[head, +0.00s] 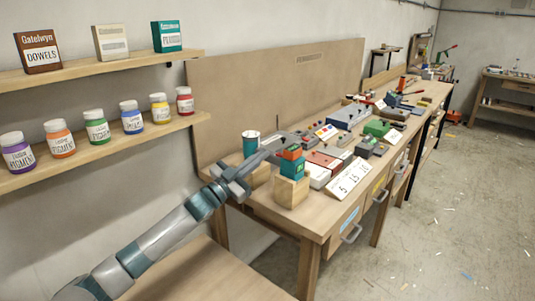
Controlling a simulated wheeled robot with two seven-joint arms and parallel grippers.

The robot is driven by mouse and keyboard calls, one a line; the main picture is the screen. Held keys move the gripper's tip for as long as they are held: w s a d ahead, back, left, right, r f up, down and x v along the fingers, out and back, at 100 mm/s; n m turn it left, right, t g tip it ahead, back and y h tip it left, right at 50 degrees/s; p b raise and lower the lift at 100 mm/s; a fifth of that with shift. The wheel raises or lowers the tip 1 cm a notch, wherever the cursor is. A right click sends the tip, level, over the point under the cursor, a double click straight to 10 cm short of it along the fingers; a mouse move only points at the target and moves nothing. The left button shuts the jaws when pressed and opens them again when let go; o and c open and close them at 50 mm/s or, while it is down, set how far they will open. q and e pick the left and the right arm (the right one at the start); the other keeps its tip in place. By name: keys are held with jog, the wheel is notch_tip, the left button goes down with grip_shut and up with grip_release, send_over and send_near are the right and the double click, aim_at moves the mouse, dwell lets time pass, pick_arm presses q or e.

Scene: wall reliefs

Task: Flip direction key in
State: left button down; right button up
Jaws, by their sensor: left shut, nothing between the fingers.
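My left gripper (268,155) reaches in from the lower left over the near end of the workbench (325,226). Its fingers are shut with nothing between them. They point up and right, beside a stacked green and orange block (292,167) on a wooden block (291,190). I cannot tell whether the fingers touch the stack. I cannot make out which part is the direction key; it is too small or hidden behind the gripper. My right gripper is not in view.
A teal cup (250,143) stands behind the gripper. A white card (352,181), a red and white box (322,164) and several small devices crowd the bench to the right. Wall shelves at left hold paint jars (97,126) and boxes (110,42). The floor (450,220) at right is mostly open.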

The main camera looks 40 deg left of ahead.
pick_arm(q)
jog(key=v, duration=0.3)
jog(key=shift+s+d+f+b, duration=0.1)
jog(key=shift+s+b, duration=0.2)
jog(key=shift+b, duration=0.05)
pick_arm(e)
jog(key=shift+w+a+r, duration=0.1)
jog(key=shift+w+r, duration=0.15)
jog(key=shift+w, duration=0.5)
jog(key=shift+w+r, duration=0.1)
